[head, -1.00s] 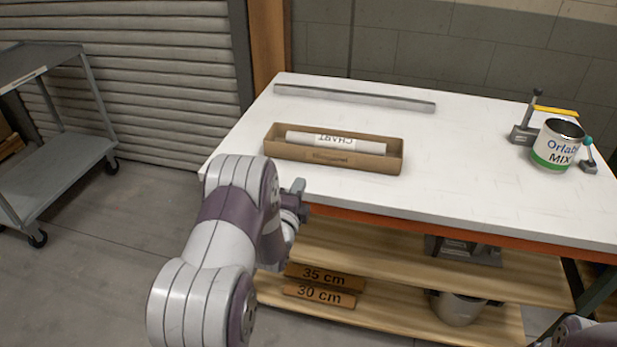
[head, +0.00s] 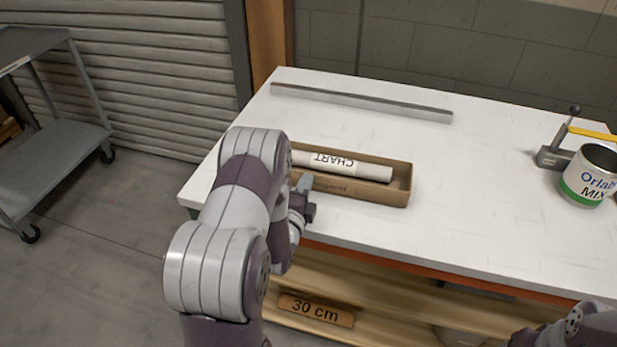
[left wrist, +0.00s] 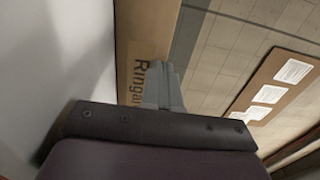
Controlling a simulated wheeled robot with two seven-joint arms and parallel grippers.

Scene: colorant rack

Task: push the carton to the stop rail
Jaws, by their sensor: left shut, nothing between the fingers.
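The carton (head: 398,191) is a long, open brown box on the white table, with a rolled white chart (head: 340,164) lying in it. My left arm hides its left end in the head view. The stop rail (head: 360,101) is a grey bar lying behind the carton, with bare table between them. My left gripper (head: 303,187) is shut and empty at the carton's near side, left of its middle. In the left wrist view the closed fingers (left wrist: 162,83) overlap the carton's printed side (left wrist: 145,40); I cannot tell whether they touch. My right gripper is out of view.
A grey cart (head: 60,150) stands at the left. The table (head: 470,190) is clear between carton and can.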

